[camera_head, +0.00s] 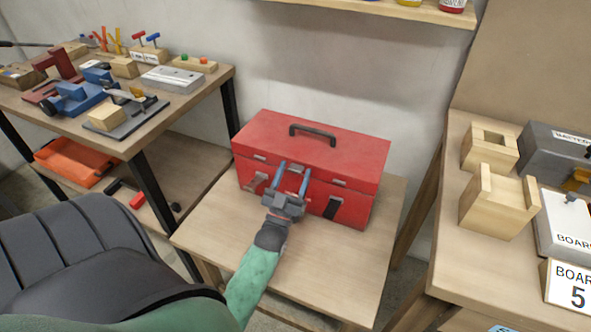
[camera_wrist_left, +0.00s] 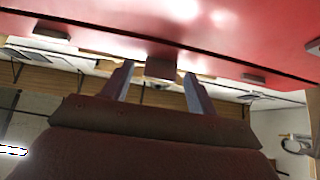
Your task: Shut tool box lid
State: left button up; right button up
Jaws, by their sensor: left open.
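The red tool box (camera_head: 310,165) sits on the low wooden table in the head view, with a black handle (camera_head: 312,134) on its lid (camera_head: 325,150). The lid lies down over the box; I cannot tell whether it is fully closed. Two dark latches hang on the front, the right one (camera_head: 333,207) in plain sight. My left gripper (camera_head: 292,179) is open and empty at the middle of the front, fingers pointing at the lid's front edge. In the left wrist view its fingers (camera_wrist_left: 158,78) are apart below the red box (camera_wrist_left: 230,30). Contact is unclear. My right gripper is out of view.
The low table (camera_head: 330,262) has bare wood before the box. A workbench (camera_head: 170,105) with tools and blocks stands left, with an orange tray (camera_head: 75,160) on its shelf. A right-hand bench (camera_head: 465,265) holds wooden blocks (camera_head: 495,205) and signs. A wall shelf (camera_head: 400,10) is above.

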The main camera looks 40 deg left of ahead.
pick_arm(q)
jog(key=v, duration=0.3)
jog(key=shift+s+d+f, duration=0.1)
jog(key=shift+s+f, duration=0.05)
jog(key=shift+f, duration=0.1)
jog(key=s+d+b, duration=0.1)
jog(key=s+d, duration=0.1)
jog(key=s, duration=0.9)
jog(key=shift+s+d+r, duration=0.2)
jog(key=shift+d+r, duration=0.05)
jog(key=shift+d, duration=0.1)
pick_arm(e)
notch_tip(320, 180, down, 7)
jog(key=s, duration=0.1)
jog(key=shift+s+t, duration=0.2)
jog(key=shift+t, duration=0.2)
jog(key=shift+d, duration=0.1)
